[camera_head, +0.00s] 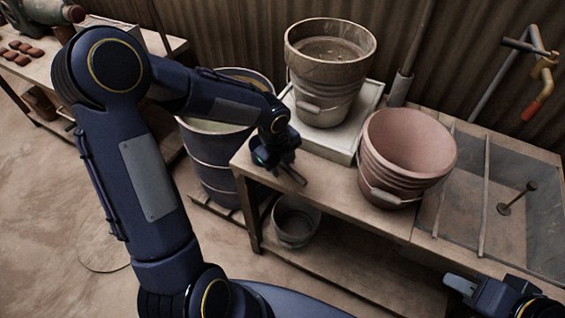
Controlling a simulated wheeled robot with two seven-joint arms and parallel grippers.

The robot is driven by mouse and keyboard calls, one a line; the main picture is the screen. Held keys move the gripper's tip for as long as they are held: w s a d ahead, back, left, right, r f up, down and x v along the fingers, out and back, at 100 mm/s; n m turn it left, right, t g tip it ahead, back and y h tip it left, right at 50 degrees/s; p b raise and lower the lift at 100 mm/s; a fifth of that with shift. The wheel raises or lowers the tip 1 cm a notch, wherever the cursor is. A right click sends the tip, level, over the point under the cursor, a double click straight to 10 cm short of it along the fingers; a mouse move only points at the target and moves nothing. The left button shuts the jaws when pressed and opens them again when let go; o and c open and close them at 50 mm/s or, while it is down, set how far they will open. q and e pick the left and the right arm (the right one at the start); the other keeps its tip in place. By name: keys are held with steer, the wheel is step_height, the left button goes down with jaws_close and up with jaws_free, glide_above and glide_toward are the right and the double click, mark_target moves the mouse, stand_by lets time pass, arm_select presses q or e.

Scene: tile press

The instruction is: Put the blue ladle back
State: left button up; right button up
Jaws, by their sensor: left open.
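I cannot make out a blue ladle in this view. My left gripper (288,176) is open over the left end of the wooden bench (330,190), in front of the white platform. I see nothing between its fingers. My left arm crosses in front of the dark blue drum (212,180), hiding part of its rim and opening. My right gripper (458,286) is low at the bottom right, partly cut off by the frame edge, in front of the sink; its jaws are not clear.
A grey bucket (325,100) stands on a white platform (340,150). A pink bucket (400,165) stands right of it, near a sink basin (520,225) with a drain plug (515,200). A small pail (294,225) sits below the bench. A tap (540,80) is on the wall.

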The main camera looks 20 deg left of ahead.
arm_select(q)
step_height(320, 180, up, 11)
steer(key=s+p, duration=0.2)
steer(key=s+r+n+t+h, duration=0.1)
steer(key=s+r+n, duration=0.1)
steer(key=s+n, duration=0.7)
steer(key=s+r+n+t+h, duration=0.2)
steer(key=s+n, duration=0.8)
steer(key=n, duration=0.6)
steer(key=shift+s+r+t, duration=0.25)
steer(key=shift+r+t, duration=0.05)
steer(key=shift+r, duration=0.2)
step_height(320, 180, up, 4)
steer(key=p, duration=0.4)
steer(key=shift+r, duration=0.2)
